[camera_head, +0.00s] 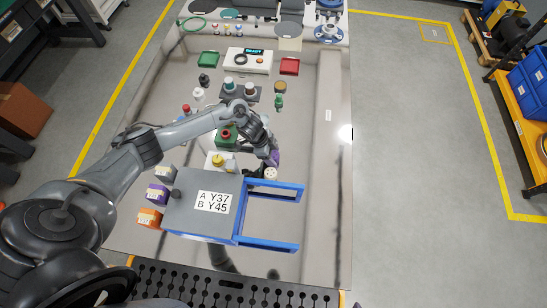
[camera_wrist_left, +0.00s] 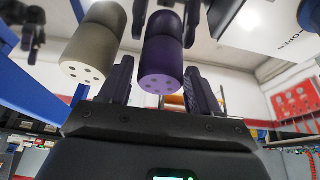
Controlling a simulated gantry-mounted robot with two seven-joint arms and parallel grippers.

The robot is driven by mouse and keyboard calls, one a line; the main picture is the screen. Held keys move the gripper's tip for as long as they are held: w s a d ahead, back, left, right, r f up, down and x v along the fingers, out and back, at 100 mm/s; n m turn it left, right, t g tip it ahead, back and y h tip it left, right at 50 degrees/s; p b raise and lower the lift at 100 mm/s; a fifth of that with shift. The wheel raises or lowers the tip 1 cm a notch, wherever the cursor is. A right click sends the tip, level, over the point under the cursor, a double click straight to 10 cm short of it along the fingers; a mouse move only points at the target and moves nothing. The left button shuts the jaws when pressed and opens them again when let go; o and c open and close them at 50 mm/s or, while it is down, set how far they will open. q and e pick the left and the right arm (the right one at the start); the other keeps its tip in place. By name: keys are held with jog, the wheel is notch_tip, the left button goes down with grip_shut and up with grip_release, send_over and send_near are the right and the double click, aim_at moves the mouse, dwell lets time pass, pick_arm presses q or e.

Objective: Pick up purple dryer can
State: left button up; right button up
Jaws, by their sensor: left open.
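The purple dryer can (camera_head: 275,158) is in the head view beside my left gripper (camera_head: 270,153), right of the table's middle. In the left wrist view the purple can (camera_wrist_left: 161,62) is a cylinder with small holes in its end face, and it sits between the two open fingers of my left gripper (camera_wrist_left: 160,85). Gaps show on both sides of it. A cream can (camera_head: 270,173) is just in front of it; it also shows in the left wrist view (camera_wrist_left: 92,45), left of the fingers. My right gripper is not in view.
A blue frame (camera_head: 270,188) with a grey labelled panel (camera_head: 186,207) stands close in front of the cans. Grey, purple and orange boxes (camera_head: 158,194) line its left side. Red and green trays (camera_head: 289,66) lie farther back. The table's right side is mostly clear.

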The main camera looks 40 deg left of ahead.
pick_arm(q)
jog(key=shift+w+d+f, duration=0.1)
jog(key=shift+d+f, duration=0.05)
jog(key=shift+f, duration=0.3)
jog(key=c, duration=0.8)
jog(key=shift+c, duration=0.2)
jog(key=shift+r, duration=0.15)
